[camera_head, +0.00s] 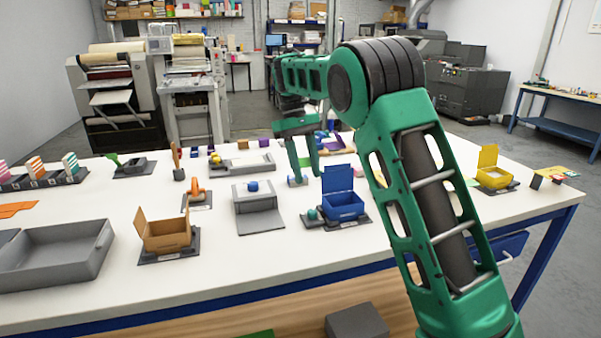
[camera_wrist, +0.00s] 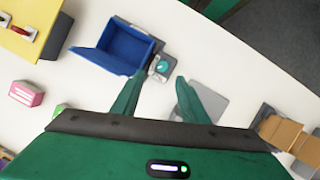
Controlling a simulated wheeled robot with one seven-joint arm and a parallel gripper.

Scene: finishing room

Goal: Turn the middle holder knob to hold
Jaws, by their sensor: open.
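A blue box (camera_head: 343,206) with its lid raised stands on a dark base near the table's middle. A round teal knob (camera_head: 313,214) sits on the base at the box's left. In the wrist view, the blue box (camera_wrist: 112,48) is up and left, with the teal knob (camera_wrist: 162,66) beside it. My gripper (camera_head: 306,177) is open and empty, pointing down above the table. In the wrist view, my gripper (camera_wrist: 161,78) has its fingertips on either side of the knob in the picture; I see no contact. The knob's setting is too small to read.
A grey stand with a blue ball (camera_head: 252,186) and a brown open box (camera_head: 165,238) stand to the left. A large grey tray (camera_head: 60,255) is at the near left. A yellow box (camera_head: 493,178) is at the right.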

